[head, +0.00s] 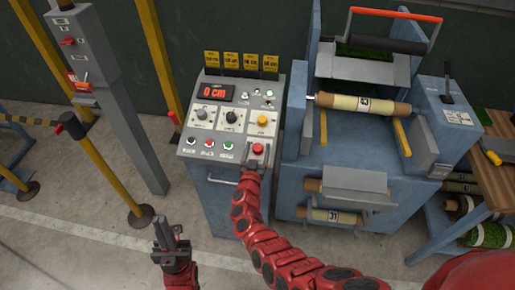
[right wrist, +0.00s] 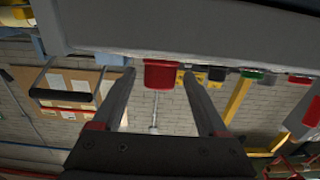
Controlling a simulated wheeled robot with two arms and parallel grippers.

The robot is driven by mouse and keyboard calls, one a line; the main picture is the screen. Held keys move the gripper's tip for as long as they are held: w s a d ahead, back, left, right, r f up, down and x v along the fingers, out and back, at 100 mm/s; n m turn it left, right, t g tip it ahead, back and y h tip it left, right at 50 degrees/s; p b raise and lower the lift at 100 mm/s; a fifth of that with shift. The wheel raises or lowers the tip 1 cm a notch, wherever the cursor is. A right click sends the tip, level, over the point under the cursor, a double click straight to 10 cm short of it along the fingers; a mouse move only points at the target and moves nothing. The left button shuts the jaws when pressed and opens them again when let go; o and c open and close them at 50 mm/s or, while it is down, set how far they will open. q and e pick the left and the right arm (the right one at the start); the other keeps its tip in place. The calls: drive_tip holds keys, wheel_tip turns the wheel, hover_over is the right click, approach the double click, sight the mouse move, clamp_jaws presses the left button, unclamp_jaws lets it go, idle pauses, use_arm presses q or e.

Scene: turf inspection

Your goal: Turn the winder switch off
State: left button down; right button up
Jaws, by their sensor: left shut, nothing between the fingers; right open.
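The grey control panel (head: 215,150) shows a grey knob (head: 202,114), a black knob (head: 231,116) and a yellow knob (head: 262,120). Their labels are too small to read, so I cannot tell which control is the winder switch. My right gripper (head: 256,157) is open at the panel's lower right corner, its fingers on either side of a red button (head: 258,149). The right wrist view shows the red button (right wrist: 160,74) between the spread fingers (right wrist: 158,77); contact cannot be told. My left gripper (head: 171,235) is shut and empty, low in front of the panel, apart from it.
The display (head: 215,92) reads "0 cm". Blue winder machine (head: 295,170) with a roll (head: 355,105) stands right of the panel. Yellow posts (head: 105,165) and a grey column (head: 125,110) stand left. A wooden-topped table (head: 500,160) is far right.

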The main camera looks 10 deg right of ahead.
drive_tip(key=shift+w, duration=0.15)
clamp_jaws()
idle(0.4)
